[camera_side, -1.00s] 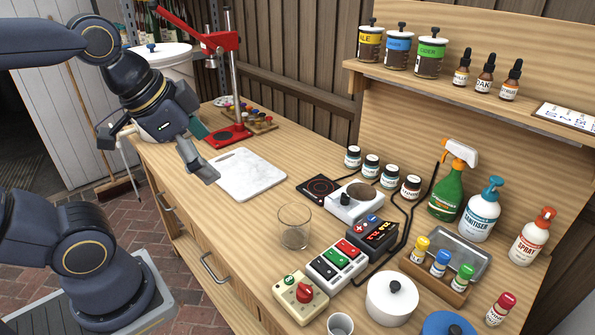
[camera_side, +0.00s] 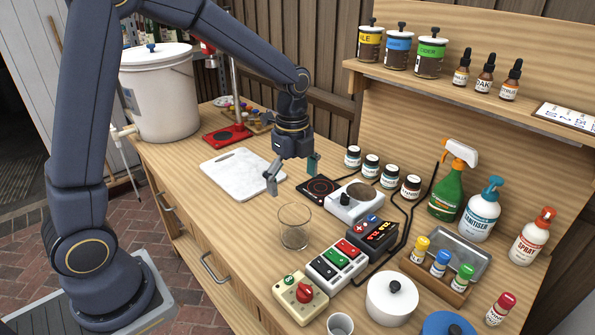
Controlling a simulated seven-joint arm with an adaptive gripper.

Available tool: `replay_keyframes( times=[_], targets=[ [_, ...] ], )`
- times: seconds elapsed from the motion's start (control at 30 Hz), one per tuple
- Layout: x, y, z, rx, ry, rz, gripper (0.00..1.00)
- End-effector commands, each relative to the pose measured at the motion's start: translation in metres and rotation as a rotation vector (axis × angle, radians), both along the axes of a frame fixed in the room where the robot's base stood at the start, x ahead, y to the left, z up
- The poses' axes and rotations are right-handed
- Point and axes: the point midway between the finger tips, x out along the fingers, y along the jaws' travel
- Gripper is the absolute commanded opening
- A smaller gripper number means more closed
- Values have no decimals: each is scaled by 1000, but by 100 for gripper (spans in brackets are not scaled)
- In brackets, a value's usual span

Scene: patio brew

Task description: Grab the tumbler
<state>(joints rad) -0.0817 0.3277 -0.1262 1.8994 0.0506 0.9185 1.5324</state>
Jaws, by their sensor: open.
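The white cutting board (camera_side: 237,173) lies at left. A switch box (camera_side: 337,263) and a red-knob box (camera_side: 300,298) are in front. Bench space left of the tumbler is clear.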

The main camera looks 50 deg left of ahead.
Motion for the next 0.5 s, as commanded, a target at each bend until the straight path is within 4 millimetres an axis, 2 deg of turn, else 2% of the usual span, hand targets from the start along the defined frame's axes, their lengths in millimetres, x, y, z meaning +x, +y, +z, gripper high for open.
replay_keyframes(
  times=[0.03,0.2,0.3,0.5],
  targets=[
    [-2,0,-14,0,7,0,100],
    [-1,0,-52,0,5,0,100],
    [-1,0,-67,0,3,0,100],
    [0,0,-82,0,1,0,100]
  ],
)
